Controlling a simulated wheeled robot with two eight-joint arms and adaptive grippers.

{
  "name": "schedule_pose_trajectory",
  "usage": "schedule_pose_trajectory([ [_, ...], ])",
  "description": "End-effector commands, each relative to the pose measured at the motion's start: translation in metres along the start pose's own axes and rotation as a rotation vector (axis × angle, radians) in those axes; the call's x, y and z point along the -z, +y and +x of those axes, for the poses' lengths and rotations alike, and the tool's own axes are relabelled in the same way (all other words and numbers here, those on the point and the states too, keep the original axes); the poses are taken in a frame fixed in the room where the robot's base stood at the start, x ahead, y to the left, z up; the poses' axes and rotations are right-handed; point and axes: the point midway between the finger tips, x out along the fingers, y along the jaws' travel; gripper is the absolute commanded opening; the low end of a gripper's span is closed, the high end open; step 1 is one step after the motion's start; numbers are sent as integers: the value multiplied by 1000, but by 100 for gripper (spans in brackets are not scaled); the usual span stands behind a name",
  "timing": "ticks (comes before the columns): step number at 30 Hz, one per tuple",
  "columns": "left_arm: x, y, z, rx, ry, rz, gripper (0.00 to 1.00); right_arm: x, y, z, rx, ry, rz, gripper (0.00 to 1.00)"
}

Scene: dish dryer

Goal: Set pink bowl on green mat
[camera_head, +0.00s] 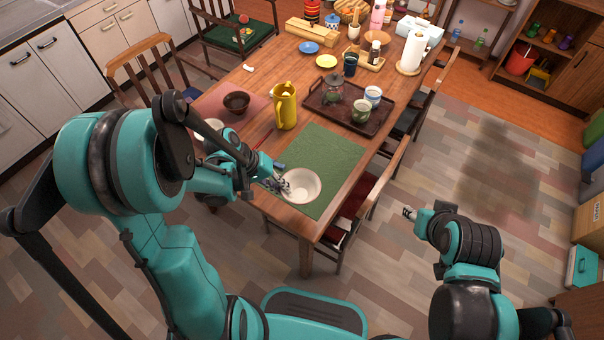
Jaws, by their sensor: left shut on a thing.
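A pale, off-white bowl (305,185), perhaps faintly pink, is upright at the near left part of the green mat (325,149). My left gripper (279,185) is at the bowl's left rim and shut on it. The fingertips are small and partly merge with the rim. I cannot tell whether the bowl's base touches the mat. My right gripper (409,213) is away from the table, over the floor to the right of the chairs. Its fingers are too small to tell open from shut.
A yellow pitcher (285,107) stands left of the mat's far edge. A dark tray (318,98) with cups and a glass pot lies beyond the mat. A dark brown bowl (236,102) sits on a pink mat (211,104). Chairs line the table; the green mat's right half is bare.

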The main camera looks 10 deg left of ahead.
Motion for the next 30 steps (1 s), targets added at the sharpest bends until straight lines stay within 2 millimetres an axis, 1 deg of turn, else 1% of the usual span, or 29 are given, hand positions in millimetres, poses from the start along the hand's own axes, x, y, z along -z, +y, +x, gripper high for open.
schedule_pose_trajectory([
  [1, 13, -3, 12, 0, 0, 2, 0, -5, 0, 7, 0, 0, 0, 40],
  [6, 53, -6, 39, 1, -1, 2, 0, -14, 0, 20, 0, 0, 0, 40],
  [9, 72, -8, 51, 1, 0, 3, 0, -18, 0, 25, 0, 0, 0, 40],
  [12, 85, -8, 58, 1, 0, 2, 0, -20, 0, 28, 0, 0, 0, 40],
  [17, 92, -9, 64, 1, -1, 2, 0, -22, 0, 31, 0, 0, 0, 40],
  [20, 92, -15, 74, 1, -1, 2, 0, -26, 0, 36, 0, 0, 0, 40],
  [24, 92, -26, 94, 1, -1, 2, 0, -33, 0, 46, 0, 0, 0, 40],
  [25, 92, -28, 96, 1, -1, 2, 0, -34, 0, 48, 0, 0, 0, 40],
  [30, 91, -28, 96, 1, -1, 2, 0, -33, 0, 46, 0, 0, 0, 40],
])
